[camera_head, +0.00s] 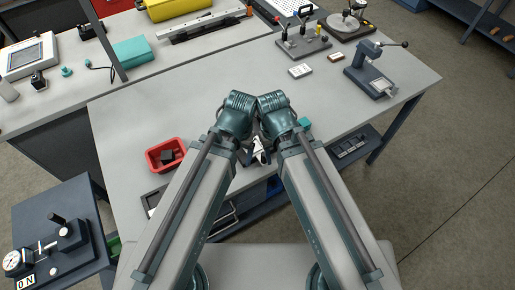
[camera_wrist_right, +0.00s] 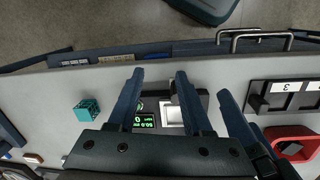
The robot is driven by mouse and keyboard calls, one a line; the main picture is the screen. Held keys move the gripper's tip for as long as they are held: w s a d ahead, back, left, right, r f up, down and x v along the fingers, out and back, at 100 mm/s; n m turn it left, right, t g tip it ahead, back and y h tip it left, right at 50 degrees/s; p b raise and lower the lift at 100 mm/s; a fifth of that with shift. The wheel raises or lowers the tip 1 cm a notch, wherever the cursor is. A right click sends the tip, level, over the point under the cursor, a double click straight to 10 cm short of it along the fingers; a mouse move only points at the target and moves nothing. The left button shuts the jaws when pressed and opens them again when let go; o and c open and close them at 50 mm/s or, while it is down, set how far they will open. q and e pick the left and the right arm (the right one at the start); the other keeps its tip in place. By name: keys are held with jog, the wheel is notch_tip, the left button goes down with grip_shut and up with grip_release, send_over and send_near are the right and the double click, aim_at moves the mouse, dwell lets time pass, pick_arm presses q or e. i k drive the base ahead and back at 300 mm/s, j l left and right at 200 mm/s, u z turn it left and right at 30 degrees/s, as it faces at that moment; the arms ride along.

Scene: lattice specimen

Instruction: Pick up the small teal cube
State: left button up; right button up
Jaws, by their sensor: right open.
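The small teal cube (camera_wrist_right: 87,110) has a lattice-like surface and sits on the grey worktop, left of my right gripper in the right wrist view. In the head view the cube (camera_head: 305,123) shows beside my right arm, partly covered by it. My right gripper (camera_wrist_right: 159,76) is open, its two dark fingers apart with nothing held between them. The cube lies outside the fingers, apart from them. A third dark finger-like part is at the right in the wrist view, probably of my left gripper.
A black device with a green display (camera_wrist_right: 145,121) and pale plate lies beneath my right gripper. A red bin (camera_head: 152,161) and black numbered tray (camera_wrist_right: 283,94) are nearby. A lever press (camera_head: 370,72) stands at the right. The worktop's middle (camera_head: 165,105) is clear.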

aim_at(304, 121)
jog(key=k, duration=0.65)
jog(key=u, duration=0.9)
jog(key=l+u, duration=0.1)
jog(key=u, duration=0.2)
jog(key=l+u, duration=0.15)
jog(key=u, duration=0.2)
jog(key=k+l, duration=0.1)
jog(key=l, duration=0.55)
jog(key=k+l, duration=0.1)
jog(key=l, duration=0.5)
jog(key=k+l, duration=0.1)
jog(key=l, duration=0.55)
jog(key=k+l, duration=0.1)
jog(key=l, duration=0.5)
